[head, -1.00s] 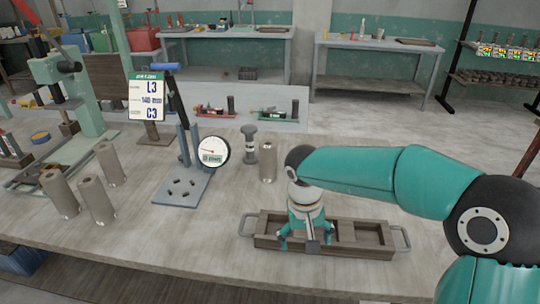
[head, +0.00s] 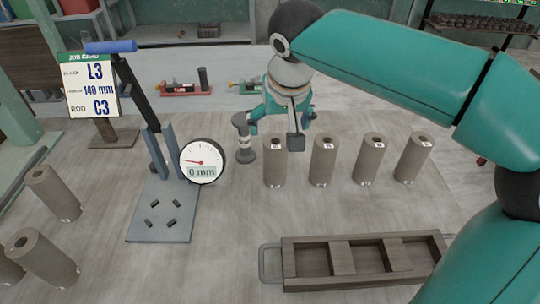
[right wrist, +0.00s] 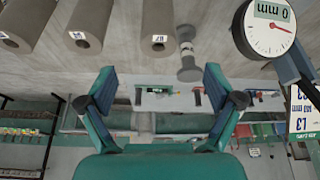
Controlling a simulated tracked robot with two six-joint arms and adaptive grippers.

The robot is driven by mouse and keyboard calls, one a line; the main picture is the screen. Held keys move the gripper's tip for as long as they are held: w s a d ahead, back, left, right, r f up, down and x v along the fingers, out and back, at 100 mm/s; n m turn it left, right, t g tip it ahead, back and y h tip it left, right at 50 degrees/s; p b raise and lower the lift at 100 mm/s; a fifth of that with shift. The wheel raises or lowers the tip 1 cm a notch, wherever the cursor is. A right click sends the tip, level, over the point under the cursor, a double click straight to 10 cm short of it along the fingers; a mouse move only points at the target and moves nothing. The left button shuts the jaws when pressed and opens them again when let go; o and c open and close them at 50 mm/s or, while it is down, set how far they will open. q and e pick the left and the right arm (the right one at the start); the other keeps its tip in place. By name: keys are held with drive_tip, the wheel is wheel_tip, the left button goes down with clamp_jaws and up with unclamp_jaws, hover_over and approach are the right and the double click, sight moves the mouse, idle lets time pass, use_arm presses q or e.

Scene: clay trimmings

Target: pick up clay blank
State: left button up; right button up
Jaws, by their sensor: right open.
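Several grey-brown clay blanks, upright cylinders with a hole in the top, stand in a row right of centre: the leftmost (head: 275,163), then a second (head: 323,162), a third (head: 368,160) and the rightmost (head: 414,159). Small white labels on them are too small to read. More blanks (head: 53,194) stand at the left. My right gripper (head: 281,118) is open and empty, raised near the leftmost blank of the row; contact is not visible. In the right wrist view the open fingers (right wrist: 160,84) have nothing between them, and a labelled blank (right wrist: 157,25) shows beyond. My left gripper is not in view.
A grey spindle-shaped tool (head: 244,140) stands just left of the row. Left of it is a lever stand with a dial (head: 204,161) reading 0 mm. A job card (head: 90,84) stands behind. A wooden tray (head: 395,282) with empty compartments lies in front.

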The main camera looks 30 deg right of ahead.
sight(277, 146)
drive_tip(key=x, duration=1)
drive_tip(key=shift+s+d+f+b, duration=0.1)
drive_tip(key=shift+d+b, duration=0.05)
drive_tip(key=shift+b, duration=0.2)
drive_tip(key=shift+w+x, duration=0.1)
drive_tip(key=shift+x, duration=1.2)
drive_tip(key=shift+w+x, duration=0.15)
drive_tip(key=shift+x, duration=1.15)
drive_tip(key=shift+d, duration=0.2)
drive_tip(key=c, duration=1.5)
drive_tip(key=shift+c, duration=1.1)
drive_tip(key=shift+r, duration=0.25)
